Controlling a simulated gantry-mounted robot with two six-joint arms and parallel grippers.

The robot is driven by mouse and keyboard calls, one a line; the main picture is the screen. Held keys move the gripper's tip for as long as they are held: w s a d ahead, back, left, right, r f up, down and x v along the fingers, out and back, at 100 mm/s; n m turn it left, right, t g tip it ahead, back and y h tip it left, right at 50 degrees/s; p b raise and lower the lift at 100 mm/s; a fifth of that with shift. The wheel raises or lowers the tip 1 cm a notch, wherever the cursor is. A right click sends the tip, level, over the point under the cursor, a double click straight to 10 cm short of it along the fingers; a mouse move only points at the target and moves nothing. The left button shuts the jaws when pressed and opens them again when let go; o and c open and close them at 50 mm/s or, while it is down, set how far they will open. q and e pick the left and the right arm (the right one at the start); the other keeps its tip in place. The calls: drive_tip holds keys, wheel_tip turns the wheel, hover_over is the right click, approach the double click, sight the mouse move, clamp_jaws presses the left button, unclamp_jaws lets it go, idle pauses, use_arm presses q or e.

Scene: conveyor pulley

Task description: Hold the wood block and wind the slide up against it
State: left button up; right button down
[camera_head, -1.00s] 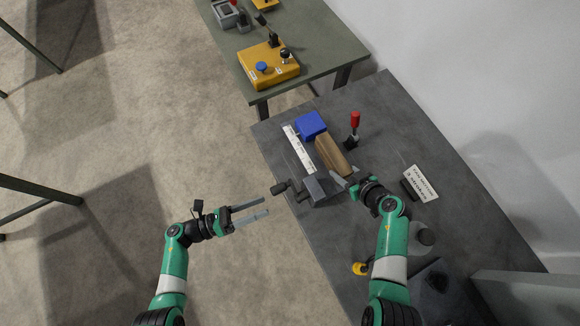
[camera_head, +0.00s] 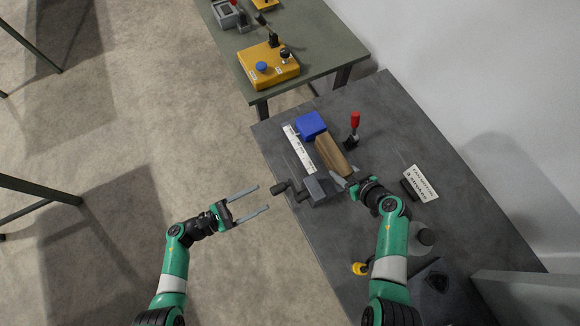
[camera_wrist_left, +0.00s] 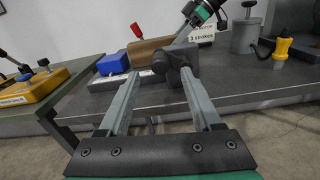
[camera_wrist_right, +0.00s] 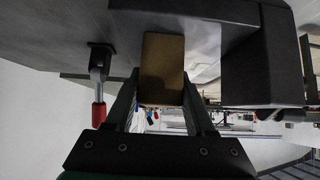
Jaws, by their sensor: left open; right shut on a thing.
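The wood block (camera_head: 332,153) is a long brown bar between the blue stop (camera_head: 311,125) and the dark grey slide block (camera_head: 317,187). My right gripper (camera_head: 347,180) is shut on the block's near end; the right wrist view shows the block (camera_wrist_right: 162,68) between the fingers. The crank handle (camera_head: 281,187) sticks out at the left of the slide block, over the bench edge. My left gripper (camera_head: 262,199) is open and empty, just left of the crank. In the left wrist view the slide end (camera_wrist_left: 176,62) lies beyond the open fingers.
A white ruler strip (camera_head: 298,149) lies left of the block. A red-handled clamp (camera_head: 354,130) stands to its right. A sign (camera_head: 421,183) about strokes stands further right. A yellow box (camera_head: 268,65) sits on the green table behind.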

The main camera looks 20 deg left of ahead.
sight(278, 189)
use_arm(q)
drive_tip(key=x, duration=0.7)
drive_tip(key=shift+w+d, duration=0.25)
drive_tip(key=c, duration=0.9)
drive_tip(key=shift+w+a+f, duration=0.2)
drive_tip(key=shift+f, duration=0.3)
drive_tip(key=shift+w+a+f, duration=0.15)
drive_tip(key=shift+a+f, duration=0.05)
drive_tip(key=shift+f, duration=0.25)
drive_tip(key=shift+a+f, duration=0.1)
drive_tip(key=shift+f, duration=1.15)
drive_tip(key=o, duration=0.9)
